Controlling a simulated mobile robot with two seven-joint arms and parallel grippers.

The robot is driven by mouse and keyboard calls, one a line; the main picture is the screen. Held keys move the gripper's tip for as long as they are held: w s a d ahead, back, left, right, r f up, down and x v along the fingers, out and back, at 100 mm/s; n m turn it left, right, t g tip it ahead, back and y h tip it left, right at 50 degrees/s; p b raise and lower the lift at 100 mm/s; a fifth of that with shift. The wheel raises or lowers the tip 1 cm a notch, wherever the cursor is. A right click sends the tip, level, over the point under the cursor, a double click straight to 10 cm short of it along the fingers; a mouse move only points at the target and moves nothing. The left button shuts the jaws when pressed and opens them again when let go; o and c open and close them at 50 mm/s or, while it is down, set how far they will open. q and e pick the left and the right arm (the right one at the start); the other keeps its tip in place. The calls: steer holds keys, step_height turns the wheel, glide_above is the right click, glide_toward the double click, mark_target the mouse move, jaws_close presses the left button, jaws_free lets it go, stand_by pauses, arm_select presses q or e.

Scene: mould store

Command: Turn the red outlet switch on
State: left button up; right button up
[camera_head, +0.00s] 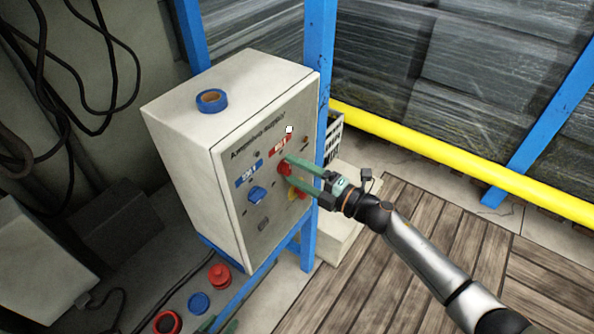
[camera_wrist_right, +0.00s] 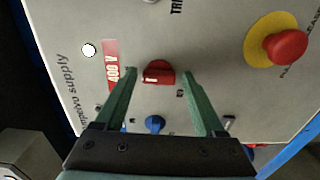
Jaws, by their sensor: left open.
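The red outlet switch (camera_head: 284,168) is a round knob on the front of the grey supply box, near the red 400 V label. In the right wrist view the red switch (camera_wrist_right: 158,73) carries a small white mark on its left side. My right gripper (camera_head: 291,171) is open, with its green fingers on either side of the switch. In the wrist view a gap shows between each finger and the knob. My left gripper (camera_head: 218,325) shows only its green fingertips at the bottom edge, low beside the box, open; the rest is out of frame.
A blue switch (camera_head: 256,194) and a red emergency button on a yellow disc (camera_wrist_right: 285,47) are close by on the panel. A blue tape roll (camera_head: 211,99) lies on top of the box. Blue posts and a yellow rail (camera_head: 440,152) stand behind.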

steer(key=shift+o, duration=0.6)
steer(key=v, duration=1.2)
steer(key=shift+d+b, duration=0.2)
steer(key=shift+b, duration=0.2)
steer(key=shift+s, duration=0.15)
steer(key=s+d+f+m+h, duration=0.3)
steer(key=s+f+m+h, duration=0.3)
steer(key=s+f+m, duration=0.3)
steer(key=s+d+f+m+g+h, duration=0.1)
steer(key=s+d+f+m+h, duration=0.2)
steer(key=m, duration=1.4)
steer(key=s+f+h+p, duration=0.1)
steer(key=s+f+h, duration=0.2)
steer(key=s+f, duration=0.4)
steer(key=shift+s+f+m, duration=0.3)
steer(key=shift+s, duration=0.4)
steer(key=shift+d, duration=0.1)
